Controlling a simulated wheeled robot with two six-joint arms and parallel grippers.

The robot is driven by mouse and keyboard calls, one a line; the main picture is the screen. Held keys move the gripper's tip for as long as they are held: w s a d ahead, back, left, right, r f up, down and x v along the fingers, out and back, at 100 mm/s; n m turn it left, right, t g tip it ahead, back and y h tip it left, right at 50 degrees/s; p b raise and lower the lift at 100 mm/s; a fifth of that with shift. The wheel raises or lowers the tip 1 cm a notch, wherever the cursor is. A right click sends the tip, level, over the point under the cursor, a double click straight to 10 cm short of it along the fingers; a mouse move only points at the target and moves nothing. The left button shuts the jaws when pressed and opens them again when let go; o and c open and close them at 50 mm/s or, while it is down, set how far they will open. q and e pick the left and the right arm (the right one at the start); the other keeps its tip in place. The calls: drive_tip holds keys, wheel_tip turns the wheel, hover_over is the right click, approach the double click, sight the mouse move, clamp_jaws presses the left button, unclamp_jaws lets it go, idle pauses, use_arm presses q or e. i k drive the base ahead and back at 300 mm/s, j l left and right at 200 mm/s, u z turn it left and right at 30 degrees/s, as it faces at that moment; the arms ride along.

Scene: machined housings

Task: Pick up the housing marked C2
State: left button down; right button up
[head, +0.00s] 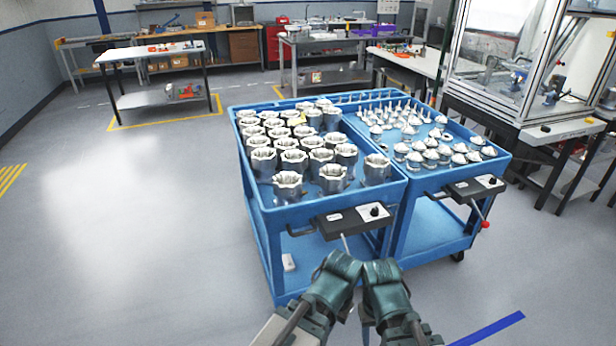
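Many grey metal housings with pale, lobed rims stand upright in rows on the left blue cart (272,215). One housing (287,186) is at the near left, another (333,178) near the middle, and one (376,169) at the near right corner. No marking is legible at this size, so I cannot tell which housing is C2. A small yellow patch (297,119) shows among the back rows. My two teal arms come in at the bottom centre, in front of the cart. I cannot make out either gripper's fingers.
A second blue cart (478,172) stands against it on the right, with many smaller pale-topped parts. Control boxes (352,218) and handles stick out at the front. A framed machine (505,70) stands at the right. Floor (120,240) at the left is clear.

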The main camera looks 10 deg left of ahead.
sight(333, 179)
drive_tip(key=i+l+u, duration=0.15)
drive_tip(key=l+u, duration=0.2)
drive_tip(key=l, duration=0.35)
drive_tip(key=i+l+u, duration=0.1)
drive_tip(key=l+u, duration=0.25)
drive_tip(key=l, duration=0.4)
drive_tip(key=l+u, duration=0.35)
drive_tip(key=l, duration=0.4)
